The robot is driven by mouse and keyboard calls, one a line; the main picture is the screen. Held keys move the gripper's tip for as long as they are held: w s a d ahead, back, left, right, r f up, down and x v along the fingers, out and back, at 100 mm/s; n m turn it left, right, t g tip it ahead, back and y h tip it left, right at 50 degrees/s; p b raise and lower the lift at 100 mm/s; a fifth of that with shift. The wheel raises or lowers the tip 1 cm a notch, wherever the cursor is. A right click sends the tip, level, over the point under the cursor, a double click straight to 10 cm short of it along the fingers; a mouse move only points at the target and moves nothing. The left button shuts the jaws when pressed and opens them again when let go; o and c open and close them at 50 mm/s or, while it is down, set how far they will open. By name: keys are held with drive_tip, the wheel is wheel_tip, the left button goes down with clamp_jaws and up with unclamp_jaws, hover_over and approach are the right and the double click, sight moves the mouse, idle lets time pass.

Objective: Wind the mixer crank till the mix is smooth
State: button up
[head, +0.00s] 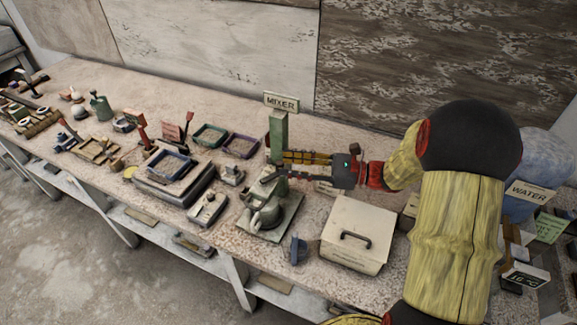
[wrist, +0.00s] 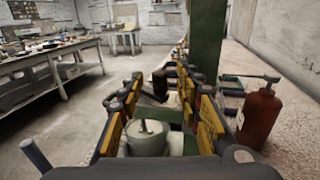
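The mixer stands on the long bench, with a green post (head: 279,128) under a MIXER sign (head: 282,102) and a grey-green bowl (head: 266,215) on a flat base plate (head: 284,220). My gripper (head: 282,165) reaches in from the right and is level beside the post, above the bowl. In the wrist view its yellow-padded fingers are spread apart. A dark knob-like piece (wrist: 160,86), perhaps the crank's handle, shows between them, and I cannot tell if they touch it. The bowl (wrist: 147,138) shows below.
A lidded box with a black handle (head: 353,234) stands right of the mixer, and a small blue piece (head: 298,250) lies in front. Trays (head: 241,146) and a scale-like block (head: 172,182) stand left. A WATER sign (head: 530,192) is at the far right.

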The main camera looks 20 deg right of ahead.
drive_tip(key=shift+w+a, duration=0.25)
drive_tip(key=shift+a, duration=0.2)
clamp_jaws()
idle(0.3)
